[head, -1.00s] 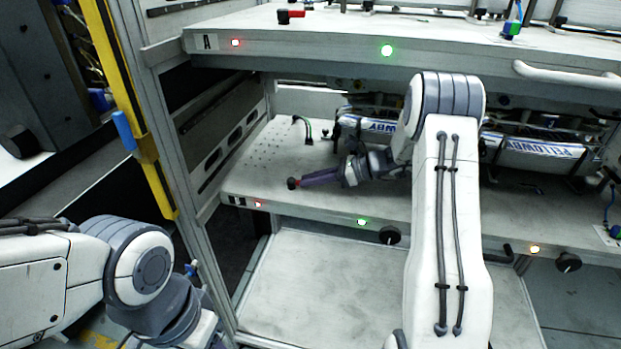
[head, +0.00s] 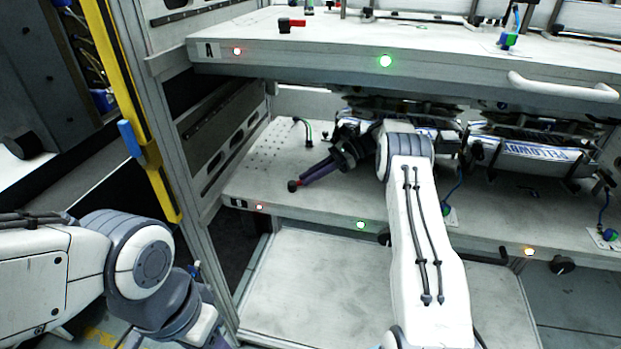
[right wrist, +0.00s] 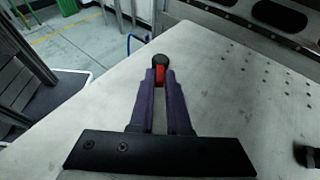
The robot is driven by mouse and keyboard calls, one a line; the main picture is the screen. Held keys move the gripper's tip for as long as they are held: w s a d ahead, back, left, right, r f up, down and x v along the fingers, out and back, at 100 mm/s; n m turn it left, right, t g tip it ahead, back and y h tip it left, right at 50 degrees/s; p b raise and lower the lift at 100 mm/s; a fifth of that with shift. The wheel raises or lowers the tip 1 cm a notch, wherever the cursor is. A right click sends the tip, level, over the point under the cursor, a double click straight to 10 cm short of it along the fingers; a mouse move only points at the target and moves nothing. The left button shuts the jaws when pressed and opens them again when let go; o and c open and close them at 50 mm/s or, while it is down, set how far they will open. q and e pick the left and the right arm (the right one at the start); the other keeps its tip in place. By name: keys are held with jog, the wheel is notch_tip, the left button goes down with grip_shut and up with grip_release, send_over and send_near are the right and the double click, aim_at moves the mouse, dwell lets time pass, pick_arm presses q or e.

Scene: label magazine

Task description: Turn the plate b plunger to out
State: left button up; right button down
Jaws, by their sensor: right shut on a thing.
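The plate b plunger is a small red piece with a dark round knob (head: 292,186) at the front left corner of the lower plate (head: 255,182), which carries a label and a red light at its front edge. My right gripper (head: 302,182) reaches it from the right and is shut on it. In the right wrist view the plunger's red body (right wrist: 160,77) sits between the two purple fingertips (right wrist: 159,80), with its dark knob just beyond them. My left arm shows at the lower left; its gripper is out of the frame.
The upper plate (head: 330,52), marked A, overhangs the lower one and has its own red-handled plunger (head: 291,25). A yellow post (head: 140,130) and metal frame stand at the left. Printed label rolls (head: 545,150) lie behind my right arm. A black knob (head: 562,265) is at the right.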

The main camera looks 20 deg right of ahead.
jog(key=shift+w+d+r+n+g, duration=0.1)
jog(key=shift+w+n+g, duration=0.2)
jog(key=shift+n+g, duration=0.2)
dwell(0.4)
jog(key=c, duration=0.9)
grip_release()
jog(key=shift+s+m, duration=0.15)
jog(key=shift+m, duration=0.15)
